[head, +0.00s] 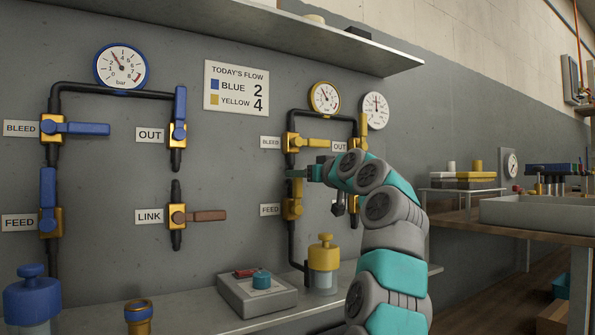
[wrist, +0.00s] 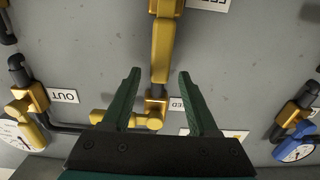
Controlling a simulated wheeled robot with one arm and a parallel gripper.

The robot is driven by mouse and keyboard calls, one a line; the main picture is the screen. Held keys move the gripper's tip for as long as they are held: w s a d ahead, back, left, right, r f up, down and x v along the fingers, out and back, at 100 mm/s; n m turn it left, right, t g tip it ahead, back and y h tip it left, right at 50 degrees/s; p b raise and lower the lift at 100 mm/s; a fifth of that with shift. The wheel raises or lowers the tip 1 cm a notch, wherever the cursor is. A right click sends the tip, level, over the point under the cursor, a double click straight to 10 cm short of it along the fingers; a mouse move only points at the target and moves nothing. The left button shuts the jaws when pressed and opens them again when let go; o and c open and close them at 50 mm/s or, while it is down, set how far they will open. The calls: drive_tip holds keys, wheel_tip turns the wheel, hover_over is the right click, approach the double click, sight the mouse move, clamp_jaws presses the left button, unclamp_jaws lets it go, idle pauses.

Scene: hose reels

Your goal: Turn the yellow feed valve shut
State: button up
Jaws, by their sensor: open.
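The yellow feed valve (head: 293,208) is on the grey panel beside the FEED label (head: 270,210). Its yellow handle (head: 296,188) points up, in line with the dark vertical pipe. In the wrist view, which is upside down, the handle (wrist: 162,50) runs down from the valve body at the top edge. My gripper (head: 291,174) is open at the handle's free end. In the wrist view my gripper's fingertips (wrist: 160,73) lie on either side of the handle with gaps on both sides. I cannot tell whether they touch it.
The yellow bleed valve handle (head: 314,142) sticks out sideways just above my gripper. The yellow out valve handle (head: 363,124) stands upright, partly near my arm. A yellow-topped pot (head: 323,263) and a grey button box (head: 258,293) stand on the shelf below. Blue valves are at left.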

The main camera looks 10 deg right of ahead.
drive_tip(key=shift+p+x, duration=0.55)
drive_tip(key=shift+x, duration=0.8)
drive_tip(key=shift+c, duration=0.2)
clamp_jaws()
